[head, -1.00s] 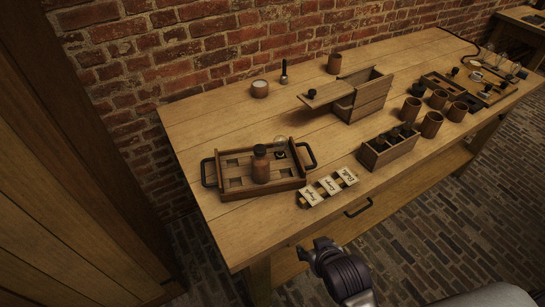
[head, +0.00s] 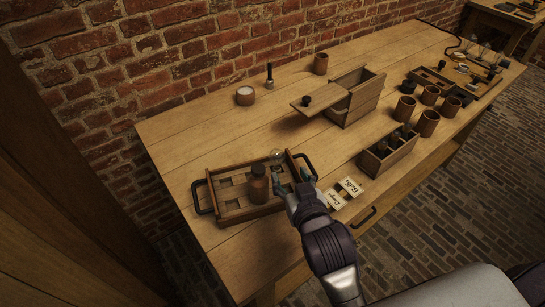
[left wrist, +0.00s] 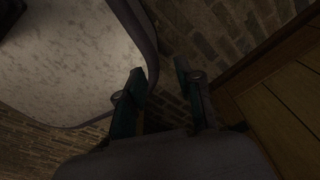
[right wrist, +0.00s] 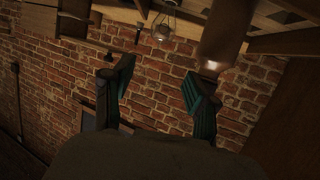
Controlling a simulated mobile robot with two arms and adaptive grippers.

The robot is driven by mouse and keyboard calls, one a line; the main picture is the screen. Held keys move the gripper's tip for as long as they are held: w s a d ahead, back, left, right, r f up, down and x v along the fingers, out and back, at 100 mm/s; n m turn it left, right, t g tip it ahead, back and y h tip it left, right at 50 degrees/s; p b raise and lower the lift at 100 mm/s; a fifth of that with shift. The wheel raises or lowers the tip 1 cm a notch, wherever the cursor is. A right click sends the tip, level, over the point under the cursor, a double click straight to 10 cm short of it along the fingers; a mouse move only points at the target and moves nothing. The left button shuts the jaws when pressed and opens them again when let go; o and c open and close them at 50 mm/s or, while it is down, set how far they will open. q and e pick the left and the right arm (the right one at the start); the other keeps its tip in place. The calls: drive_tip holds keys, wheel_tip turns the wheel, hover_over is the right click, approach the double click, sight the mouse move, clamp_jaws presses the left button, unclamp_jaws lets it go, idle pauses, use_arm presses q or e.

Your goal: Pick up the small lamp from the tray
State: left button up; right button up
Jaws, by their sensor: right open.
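The small lamp (head: 276,156), with a clear round glass bulb, stands in the right back part of the wooden tray (head: 248,215). Its base is partly hidden by my gripper in the head view. A brown bottle (head: 258,184) with a dark cap stands beside it in the tray. My right gripper (head: 287,176) is at the tray's right side, close to the lamp. In the right wrist view the lamp's bulb (right wrist: 162,29) shows beyond the gap between the open, empty fingers (right wrist: 162,84). The bottle (right wrist: 226,35) is beyond the right finger. My left gripper (left wrist: 160,72) is open and empty, away from the table.
The tray has dark handles at both ends. Label cards (head: 350,187) lie right of my gripper. A divided wooden box (head: 389,157) and several brown cups (head: 427,123) stand further right. A larger box (head: 357,101) with its lid slid aside is behind. The table's left back is clear.

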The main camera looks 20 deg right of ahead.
approach(278, 150)
drive_tip(key=x, duration=0.4)
drive_tip(key=shift+w+p, duration=0.25)
drive_tip(key=shift+p, duration=0.05)
drive_tip(key=shift+w+f, duration=0.2)
drive_tip(key=shift+w, duration=0.35)
drive_tip(key=x, duration=0.4)
drive_tip(key=shift+w+f, duration=0.15)
drive_tip(key=shift+w, duration=0.2)
use_arm(q)
drive_tip(key=shift+s+r, duration=0.4)
drive_tip(key=shift+r, duration=0.1)
use_arm(e)
drive_tip(key=shift+s, duration=0.1)
